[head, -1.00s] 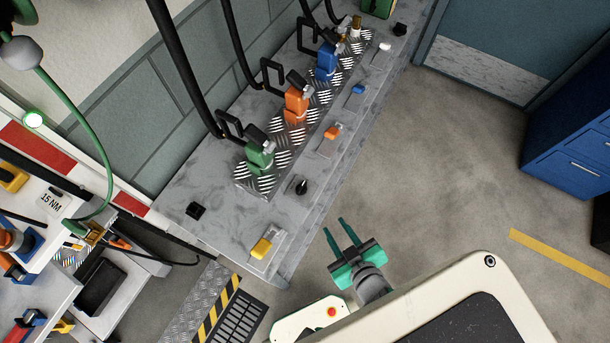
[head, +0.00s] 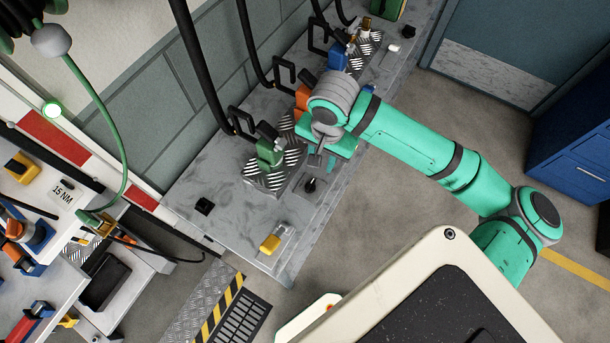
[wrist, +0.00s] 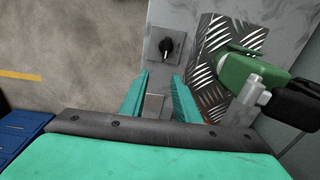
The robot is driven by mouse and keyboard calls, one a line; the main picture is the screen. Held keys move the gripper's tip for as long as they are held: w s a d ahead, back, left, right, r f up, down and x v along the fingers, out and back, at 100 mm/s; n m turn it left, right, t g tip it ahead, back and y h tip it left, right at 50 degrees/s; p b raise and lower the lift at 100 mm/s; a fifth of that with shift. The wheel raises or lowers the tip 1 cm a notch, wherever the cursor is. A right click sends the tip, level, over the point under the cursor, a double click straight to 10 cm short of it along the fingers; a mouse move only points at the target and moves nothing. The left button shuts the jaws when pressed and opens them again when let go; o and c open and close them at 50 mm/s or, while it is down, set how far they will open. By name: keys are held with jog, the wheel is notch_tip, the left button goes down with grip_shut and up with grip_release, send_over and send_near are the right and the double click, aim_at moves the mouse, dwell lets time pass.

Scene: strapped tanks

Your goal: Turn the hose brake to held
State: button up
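A black rotary knob (head: 310,185) sits on a small grey plate on the grey bench, in front of a green valve-like fitting; no label shows that it is the hose brake. The wrist view shows the same knob (wrist: 167,46) just beyond my fingertips, with a pale mark on it. My gripper (wrist: 160,82) is open with two teal fingers apart and nothing between them. In the head view my gripper (head: 318,158) hangs over the bench's front strip beside the knob, partly hidden by my wrist. I see no contact with the knob.
The green fitting (wrist: 250,78) stands on a tread plate right of my fingers in the wrist view. A yellow switch (head: 270,243) and a black button (head: 204,206) are on the near bench. Black hoses rise behind. A green hose (head: 100,125) hangs at left. Open floor lies right.

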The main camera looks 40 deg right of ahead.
aim_at(313, 180)
jog(key=shift+m+g, duration=0.3)
jog(key=shift+g, duration=0.1)
jog(key=f, duration=0.2)
jog(key=a+f, duration=0.1)
jog(key=f, duration=0.2)
jog(key=a+f, duration=0.1)
jog(key=f, duration=0.2)
jog(key=shift+w+f, duration=0.2)
jog(key=shift+w, duration=0.05)
grip_shut()
